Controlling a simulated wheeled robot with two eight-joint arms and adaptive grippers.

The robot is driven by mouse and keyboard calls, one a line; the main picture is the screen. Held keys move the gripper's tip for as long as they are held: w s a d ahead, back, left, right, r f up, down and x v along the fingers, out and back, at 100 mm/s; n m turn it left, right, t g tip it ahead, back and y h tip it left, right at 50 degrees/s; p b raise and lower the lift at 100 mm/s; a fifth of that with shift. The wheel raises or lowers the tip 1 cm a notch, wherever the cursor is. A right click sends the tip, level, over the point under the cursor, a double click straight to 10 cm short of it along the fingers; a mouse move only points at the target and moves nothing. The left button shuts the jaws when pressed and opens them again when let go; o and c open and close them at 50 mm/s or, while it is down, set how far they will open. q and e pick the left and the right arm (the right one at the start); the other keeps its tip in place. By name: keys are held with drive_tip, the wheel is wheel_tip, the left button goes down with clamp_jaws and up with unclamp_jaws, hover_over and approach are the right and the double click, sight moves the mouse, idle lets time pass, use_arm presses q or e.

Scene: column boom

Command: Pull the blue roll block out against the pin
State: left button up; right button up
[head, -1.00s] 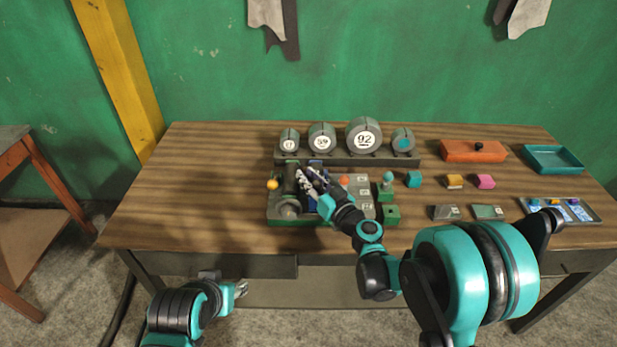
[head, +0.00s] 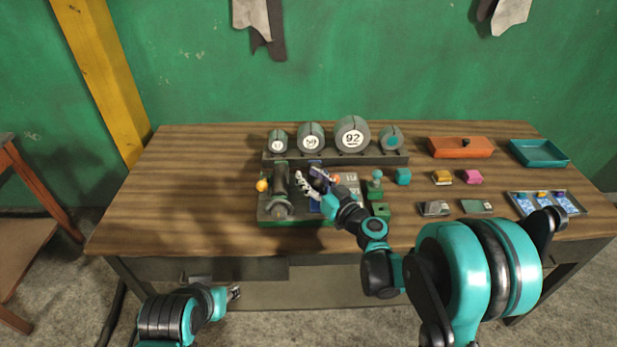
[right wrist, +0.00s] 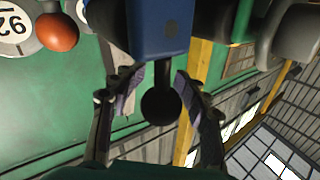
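The blue roll block (right wrist: 160,25) fills the top middle of the right wrist view. A black stem with a ball knob (right wrist: 160,106) sticks out of it toward my gripper. My right gripper (right wrist: 157,92) is open, with one finger on each side of the stem and knob, and gaps show on both sides. In the head view the right gripper (head: 309,180) is over the grey fixture (head: 268,213) and hides much of the blue block (head: 314,206). I cannot single out the pin. My left gripper (head: 234,293) hangs low before the table, too small to judge.
A dark roller (head: 280,180) stands on the fixture, left of my right gripper. A rack of round numbered weights (head: 352,136) stands behind. Small blocks, an orange box (head: 460,147) and a teal tray (head: 540,153) lie to the right. The table's left part is clear.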

idle(0.3)
drive_tip(key=v, duration=1.2)
drive_tip(key=s+d+f+m+g+h, duration=0.1)
drive_tip(key=s+f+g+h, duration=0.15)
drive_tip(key=s, duration=0.45)
drive_tip(key=s+f+m+g+h, duration=0.1)
drive_tip(key=s+f+g+h, duration=0.2)
drive_tip(key=s, duration=0.4)
drive_tip(key=s+d+m+g+h, duration=0.2)
drive_tip(key=s+d+h, duration=0.2)
drive_tip(key=s+d, duration=0.2)
drive_tip(key=shift+s+d+r+m, duration=0.3)
drive_tip(key=shift+d+r, duration=0.05)
drive_tip(key=shift+d, duration=0.4)
